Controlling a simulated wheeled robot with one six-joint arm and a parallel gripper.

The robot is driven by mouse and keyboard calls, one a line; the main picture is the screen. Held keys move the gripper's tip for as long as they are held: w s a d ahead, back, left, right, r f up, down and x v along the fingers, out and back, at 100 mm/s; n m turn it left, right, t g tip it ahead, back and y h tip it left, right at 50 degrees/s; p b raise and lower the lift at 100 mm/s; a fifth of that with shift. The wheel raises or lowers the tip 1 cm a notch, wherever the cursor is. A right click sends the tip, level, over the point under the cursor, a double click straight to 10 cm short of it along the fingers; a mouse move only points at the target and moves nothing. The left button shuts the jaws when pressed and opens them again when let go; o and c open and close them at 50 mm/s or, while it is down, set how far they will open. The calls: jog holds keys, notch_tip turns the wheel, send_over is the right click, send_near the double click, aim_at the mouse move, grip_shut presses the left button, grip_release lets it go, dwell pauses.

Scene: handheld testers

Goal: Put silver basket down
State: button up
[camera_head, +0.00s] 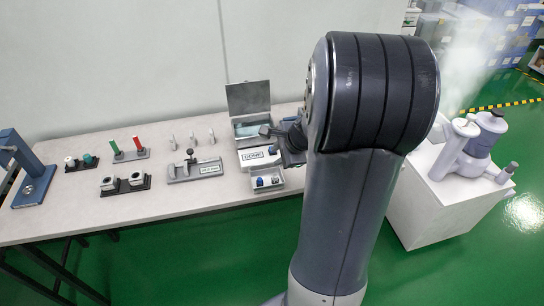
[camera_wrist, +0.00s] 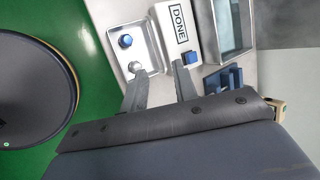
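A small silver basket (camera_wrist: 116,34), open at the top, sits at the table's front edge beside the white DONE box; it also shows in the head view (camera_head: 268,188). One blue-topped piece and one silver-topped piece stand in it. My gripper (camera_wrist: 160,68) is open, its two dark fingers apart. In the wrist view one fingertip overlaps the basket's near end and the other is by the DONE box. I see nothing clamped between them.
The DONE box (camera_head: 258,158) and an open-lidded silver case (camera_head: 250,130) stand close behind the basket. A clamp fixture (camera_head: 195,170), red and green handles (camera_head: 129,150) and other testers occupy the table to the left. A white pedestal (camera_head: 430,215) with equipment stands right.

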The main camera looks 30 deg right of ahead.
jog(key=shift+v, duration=2.25)
jog(key=shift+c, duration=0.3)
